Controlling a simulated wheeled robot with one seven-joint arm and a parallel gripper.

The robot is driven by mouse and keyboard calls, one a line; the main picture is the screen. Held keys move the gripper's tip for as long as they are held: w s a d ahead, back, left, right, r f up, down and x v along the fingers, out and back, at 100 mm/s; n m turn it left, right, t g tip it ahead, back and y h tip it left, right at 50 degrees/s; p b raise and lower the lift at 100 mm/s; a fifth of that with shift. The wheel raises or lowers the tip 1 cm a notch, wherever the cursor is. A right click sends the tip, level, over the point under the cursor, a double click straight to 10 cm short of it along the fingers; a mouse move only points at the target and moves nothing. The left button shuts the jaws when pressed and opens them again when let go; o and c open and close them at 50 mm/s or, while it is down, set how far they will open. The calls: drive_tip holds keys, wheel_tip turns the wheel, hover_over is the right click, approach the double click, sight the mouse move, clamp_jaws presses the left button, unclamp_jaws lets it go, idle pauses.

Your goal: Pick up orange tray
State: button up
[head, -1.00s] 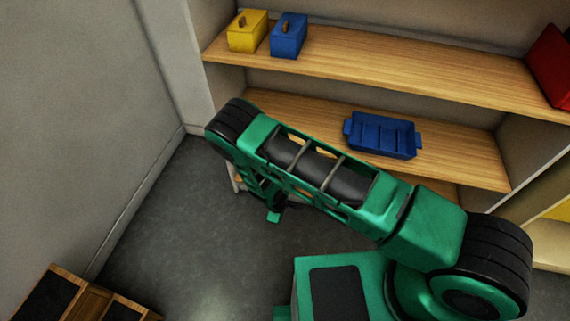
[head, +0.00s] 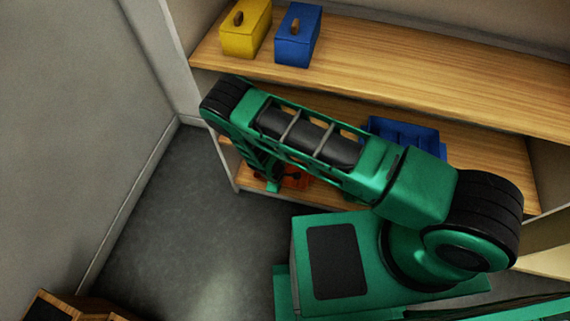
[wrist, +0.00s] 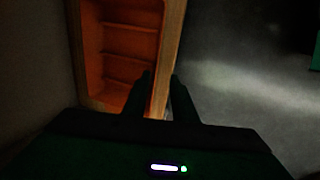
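The orange tray (head: 297,180) is on the low shelf in the head view, mostly hidden behind my arm. In the wrist view the orange tray (wrist: 128,45) fills the upper left, with dividers across its inside. My gripper (wrist: 162,76) is open, its two dark fingers apart with nothing held. The left finger overlaps the tray's near right part in the picture, and the wooden shelf edge shows between the fingers. Whether the fingers touch the tray or shelf cannot be told.
A blue tray (head: 405,132) sits on the middle shelf (head: 480,160), partly behind my arm. A yellow box (head: 246,30) and a blue box (head: 297,36) stand on the upper shelf (head: 400,75). Wooden furniture (head: 60,308) is at lower left. Grey floor (head: 190,220) is clear.

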drive_tip(key=x, duration=0.5)
drive_tip(key=shift+w+d+f, duration=0.15)
drive_tip(key=shift+w+d, duration=0.05)
drive_tip(key=shift+d, duration=0.1)
drive_tip(key=shift+w+x, duration=0.2)
drive_tip(key=shift+x, duration=2.3)
drive_tip(key=shift+a, duration=0.15)
clamp_jaws()
drive_tip(key=shift+s, duration=0.15)
